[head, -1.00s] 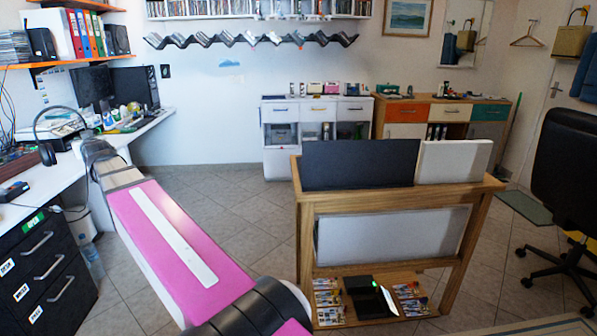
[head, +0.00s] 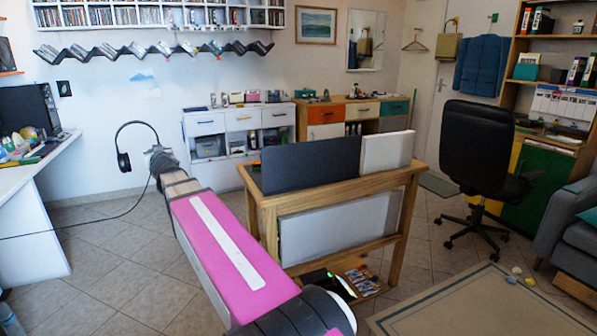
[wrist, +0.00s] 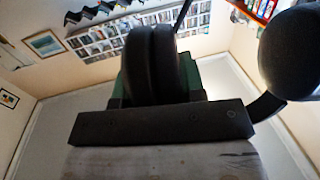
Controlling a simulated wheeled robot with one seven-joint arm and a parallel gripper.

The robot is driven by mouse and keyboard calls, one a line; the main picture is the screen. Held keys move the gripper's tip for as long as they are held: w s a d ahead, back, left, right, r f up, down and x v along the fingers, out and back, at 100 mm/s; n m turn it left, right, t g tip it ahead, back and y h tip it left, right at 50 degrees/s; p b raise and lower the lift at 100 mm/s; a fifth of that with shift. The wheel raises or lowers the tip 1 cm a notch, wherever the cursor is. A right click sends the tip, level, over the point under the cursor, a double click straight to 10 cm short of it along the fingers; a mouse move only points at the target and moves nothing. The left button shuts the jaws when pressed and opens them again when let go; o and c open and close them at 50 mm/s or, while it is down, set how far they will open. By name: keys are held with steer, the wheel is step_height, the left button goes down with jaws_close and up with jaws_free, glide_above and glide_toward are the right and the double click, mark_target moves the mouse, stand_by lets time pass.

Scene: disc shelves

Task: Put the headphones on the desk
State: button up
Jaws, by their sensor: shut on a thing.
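The black headphones (head: 124,161) hang in the air at the end of my arm, over open floor, with their thin headband arching up. My gripper (head: 156,154) is shut on them; the head view shows it small and partly hidden by my arm. In the wrist view, dark ear cushions of the headphones (wrist: 290,55) fill the centre and right side, hiding most of the fingers. The white desk (head: 38,165) is at the left edge, apart from the headphones. A thin cable runs from near my gripper leftward past the desk's front.
A wooden rack (head: 405,215) with dark and white panels stands right of my arm. A white cabinet (head: 212,130) and a wooden sideboard (head: 330,118) line the back wall. An office chair (head: 477,160) stands at right. Bottles and a monitor (head: 28,112) occupy the desk. Tiled floor lies between.

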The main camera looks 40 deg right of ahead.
steer(key=shift+s+d+f+m+h, duration=0.1)
steer(key=shift+d+f+m+h, duration=0.2)
steer(key=shift+f, duration=0.4)
steer(key=shift+d+f+m+h, duration=0.1)
steer(key=shift+d+f+h, duration=0.2)
steer(key=shift+f, duration=0.35)
steer(key=shift+s+d+f+m+h, duration=0.1)
steer(key=shift+d+f+m+h, duration=0.25)
steer(key=shift+f, duration=0.35)
steer(key=s+d+f+m+g+h, duration=0.55)
steer(key=d+f+m+h, duration=0.3)
steer(key=h, duration=0.25)
steer(key=s+d+r+m+g+h, duration=0.3)
steer(key=s+d+m+g, duration=0.55)
steer(key=g, duration=0.85)
steer(key=shift+m+t+h, duration=0.25)
steer(key=shift+m, duration=0.5)
steer(key=x, duration=0.5)
steer(key=s+x, duration=0.1)
steer(key=x, duration=0.5)
steer(key=f+x, duration=0.1)
steer(key=x, duration=0.4)
steer(key=shift+s+d, duration=0.15)
steer(key=shift+s, duration=0.2)
steer(key=shift+f, duration=0.25)
steer(key=shift+f, duration=0.15)
